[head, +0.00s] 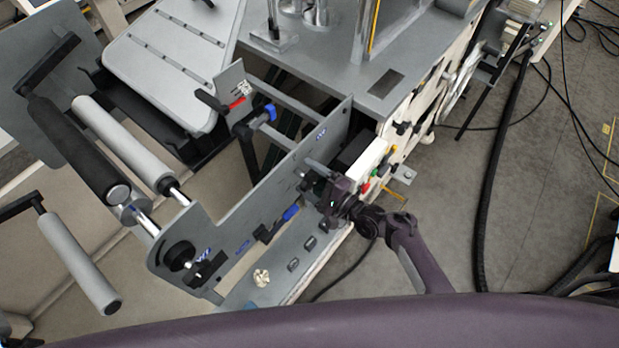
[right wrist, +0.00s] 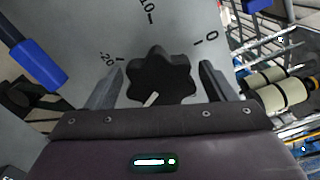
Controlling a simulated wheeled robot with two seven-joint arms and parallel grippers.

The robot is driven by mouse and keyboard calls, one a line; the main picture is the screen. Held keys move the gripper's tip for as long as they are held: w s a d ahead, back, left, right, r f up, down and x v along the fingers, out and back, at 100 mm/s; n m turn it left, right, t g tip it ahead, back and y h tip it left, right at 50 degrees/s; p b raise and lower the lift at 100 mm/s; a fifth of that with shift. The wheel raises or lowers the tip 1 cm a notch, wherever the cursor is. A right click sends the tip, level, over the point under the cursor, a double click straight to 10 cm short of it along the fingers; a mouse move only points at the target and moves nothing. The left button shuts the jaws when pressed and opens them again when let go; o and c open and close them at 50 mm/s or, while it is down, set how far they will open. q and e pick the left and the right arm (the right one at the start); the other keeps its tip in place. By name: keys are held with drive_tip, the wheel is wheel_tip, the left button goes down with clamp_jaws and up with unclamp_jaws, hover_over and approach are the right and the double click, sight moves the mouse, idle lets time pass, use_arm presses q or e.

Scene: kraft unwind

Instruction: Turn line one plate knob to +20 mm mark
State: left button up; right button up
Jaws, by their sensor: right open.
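The black lobed knob (right wrist: 160,78) sits on a grey plate (right wrist: 90,25) in the right wrist view. A white pointer line on the knob points down and slightly left in that view. In the head view my right gripper (head: 328,192) is at the plate's right part and hides the knob. My left gripper is not in view.
A blue-handled lever (right wrist: 40,65) is left of the knob in the right wrist view. In the head view, rollers (head: 125,150) stand at the left and coloured buttons (head: 368,183) are right beside my right gripper. Open floor (head: 440,220) lies to the right, with cables beyond.

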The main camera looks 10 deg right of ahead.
drive_tip(key=v, duration=0.7)
drive_tip(key=shift+s+d+b, duration=0.3)
drive_tip(key=shift+s+b, duration=0.05)
drive_tip(key=shift+b, duration=0.1)
